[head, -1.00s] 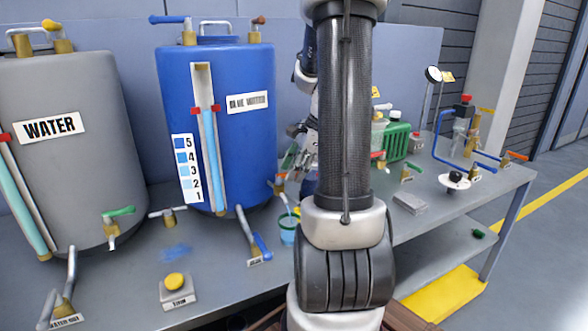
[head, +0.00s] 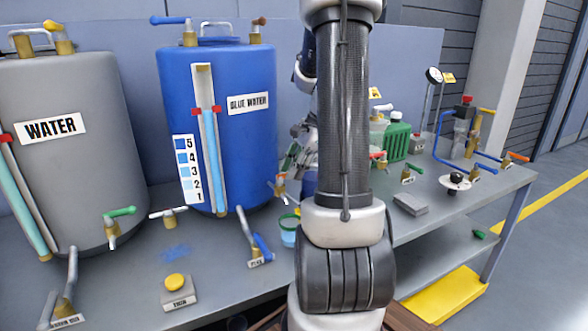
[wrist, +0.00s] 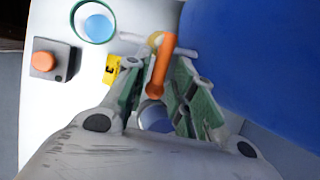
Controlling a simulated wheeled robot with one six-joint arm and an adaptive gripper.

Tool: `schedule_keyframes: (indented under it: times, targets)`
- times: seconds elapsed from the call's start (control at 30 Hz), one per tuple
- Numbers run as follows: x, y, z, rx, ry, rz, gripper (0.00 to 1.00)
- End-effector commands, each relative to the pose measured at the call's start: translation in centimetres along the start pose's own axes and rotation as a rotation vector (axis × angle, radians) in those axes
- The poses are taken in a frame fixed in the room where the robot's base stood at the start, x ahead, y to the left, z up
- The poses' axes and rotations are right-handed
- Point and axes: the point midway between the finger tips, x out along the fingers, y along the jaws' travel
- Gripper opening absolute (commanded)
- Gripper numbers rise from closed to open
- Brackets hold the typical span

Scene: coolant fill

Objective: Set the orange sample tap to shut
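The orange sample tap (wrist: 162,62) is at the lower right of the blue tank. In the wrist view its orange lever runs from the tap body down between my fingers. In the head view the tap (head: 281,184) is small, partly beside my arm. My gripper (wrist: 157,93) is open, with one green-padded finger on each side of the lever. Gaps seem to show on both sides; contact is unclear. In the head view my gripper (head: 293,158) is largely hidden behind my arm. A cup of blue liquid (head: 288,234) stands below the tap.
The blue tank (head: 228,130) fills the wrist view's right side. The grey water tank (head: 62,150) stands left. A blue-handled drain tap (head: 262,246) and a yellow button box (head: 176,288) are on the bench. Glassware and other taps stand right of my arm.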

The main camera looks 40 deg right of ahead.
Motion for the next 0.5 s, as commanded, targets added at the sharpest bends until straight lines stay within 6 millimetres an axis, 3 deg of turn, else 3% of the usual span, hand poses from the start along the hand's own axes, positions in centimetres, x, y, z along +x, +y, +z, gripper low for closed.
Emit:
schedule_keyframes:
  times: [0.37,0.5]
  targets:
    - [-0.2,0.0,0.0,0.001,0.0,0.0,0.38]
    - [-1.8,-0.1,-0.1,0.001,0.002,-0.003,0.38]
